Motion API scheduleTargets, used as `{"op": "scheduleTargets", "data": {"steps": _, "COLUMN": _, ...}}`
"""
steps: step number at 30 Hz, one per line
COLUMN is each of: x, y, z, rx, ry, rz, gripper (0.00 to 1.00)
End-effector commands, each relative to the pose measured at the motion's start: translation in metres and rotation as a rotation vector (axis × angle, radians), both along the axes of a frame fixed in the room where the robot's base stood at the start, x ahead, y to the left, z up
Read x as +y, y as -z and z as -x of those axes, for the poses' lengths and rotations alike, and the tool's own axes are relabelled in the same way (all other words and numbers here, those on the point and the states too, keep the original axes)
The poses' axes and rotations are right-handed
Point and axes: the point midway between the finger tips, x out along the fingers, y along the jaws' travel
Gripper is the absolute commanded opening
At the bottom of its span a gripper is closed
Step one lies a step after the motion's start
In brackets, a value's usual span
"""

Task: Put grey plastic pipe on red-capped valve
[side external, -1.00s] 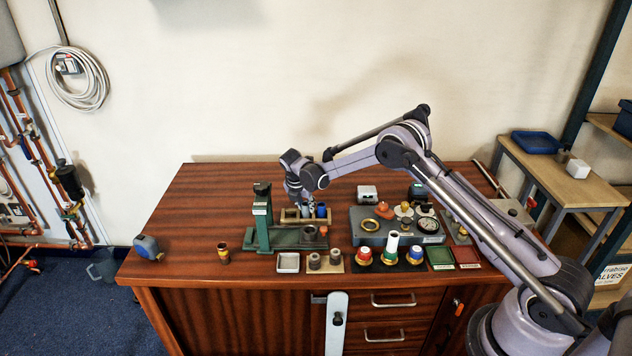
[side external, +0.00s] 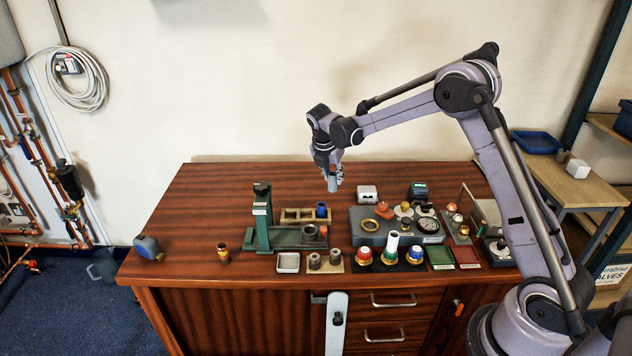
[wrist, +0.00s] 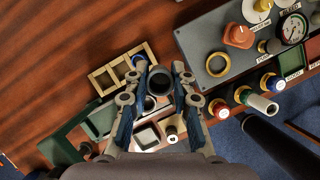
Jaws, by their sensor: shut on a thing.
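My gripper (side external: 332,175) is shut on the grey plastic pipe (side external: 334,185) and holds it upright in the air above the table. In the wrist view the pipe (wrist: 159,82) shows end-on as a dark round opening between the fingers (wrist: 158,92). The red-capped valve (side external: 363,256) stands at the table's front, below and to the right of the pipe, well apart from it. It also shows in the wrist view (wrist: 219,108), right of the gripper. Nothing sits on top of it.
A valve with a white pipe (side external: 391,244) on it and a blue-capped valve (side external: 414,255) stand right of the red one. A grey gauge block (side external: 370,221) lies behind them. A wooden rack (side external: 291,216) holds a blue piece (side external: 321,210). A green stand (side external: 262,228) is at left.

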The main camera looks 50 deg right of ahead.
Motion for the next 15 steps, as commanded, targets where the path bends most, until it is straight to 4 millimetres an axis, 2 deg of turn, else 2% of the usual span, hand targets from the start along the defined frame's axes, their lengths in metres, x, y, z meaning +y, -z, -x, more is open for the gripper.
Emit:
{"op": "scheduleTargets", "data": {"steps": 1, "x": -0.006, "y": -0.006, "z": 0.017, "rx": 0.000, "ry": 0.021, "rz": 0.000, "gripper": 0.04}}
{"op": "scheduleTargets", "data": {"steps": 6, "x": -0.018, "y": -0.019, "z": 0.071, "rx": 0.001, "ry": 0.084, "rz": 0.000, "gripper": 0.04}}
{"op": "scheduleTargets", "data": {"steps": 15, "x": -0.028, "y": -0.030, "z": 0.174, "rx": 0.000, "ry": 0.195, "rz": 0.001, "gripper": 0.04}}
